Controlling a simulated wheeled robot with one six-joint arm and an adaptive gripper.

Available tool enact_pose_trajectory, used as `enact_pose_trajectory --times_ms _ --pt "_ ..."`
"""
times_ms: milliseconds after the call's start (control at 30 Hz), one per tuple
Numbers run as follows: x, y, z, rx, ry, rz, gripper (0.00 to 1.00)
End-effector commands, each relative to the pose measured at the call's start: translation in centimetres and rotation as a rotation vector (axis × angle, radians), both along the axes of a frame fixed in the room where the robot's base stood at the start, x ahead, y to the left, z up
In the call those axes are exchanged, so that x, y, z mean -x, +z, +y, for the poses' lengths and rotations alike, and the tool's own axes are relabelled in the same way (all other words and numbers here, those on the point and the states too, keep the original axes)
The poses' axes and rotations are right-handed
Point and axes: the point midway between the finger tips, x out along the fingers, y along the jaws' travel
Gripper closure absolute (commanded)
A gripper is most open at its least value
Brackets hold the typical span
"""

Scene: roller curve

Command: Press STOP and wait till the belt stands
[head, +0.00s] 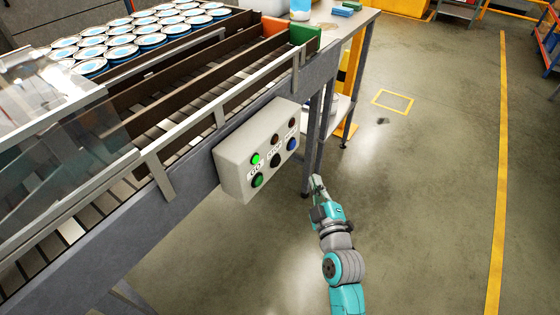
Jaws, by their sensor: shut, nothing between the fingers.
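The grey control box (232,164) is mounted on the side of the conveyor frame. Its left column has a lit green lamp (255,159) above a green button (257,181), with a label that seems to read GO. The middle column has an unlit lamp (276,138) above a black button (275,161); its label seems to read STOP. The right column has a dark lamp (291,122) and a blue button (292,144). My gripper (317,181) is shut and empty, to the right of the box and apart from it. The belt (150,132) runs between dark rails; one still picture cannot show its motion.
Several blue-rimmed cans (120,52) stand in rows at the upper left. A clear guard (50,100) covers the near conveyor. A side table (350,18) with a bottle (300,10) stands beyond the box. The floor right of my arm is clear, with a yellow line (501,150).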

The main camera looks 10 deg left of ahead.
Motion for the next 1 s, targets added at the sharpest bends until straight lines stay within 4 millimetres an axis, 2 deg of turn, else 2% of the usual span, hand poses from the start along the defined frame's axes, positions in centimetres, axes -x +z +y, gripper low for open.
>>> enact_pose_trajectory --times_ms 267,700,1000 --pt "-0.4 0.0 1.1 0.0 0.0 0.0 1.0" --pt "-2.2 0.0 6.2 0.0 0.001 -0.001 1.0" --pt "-2.9 0.0 8.1 0.0 -0.001 -0.001 1.0"
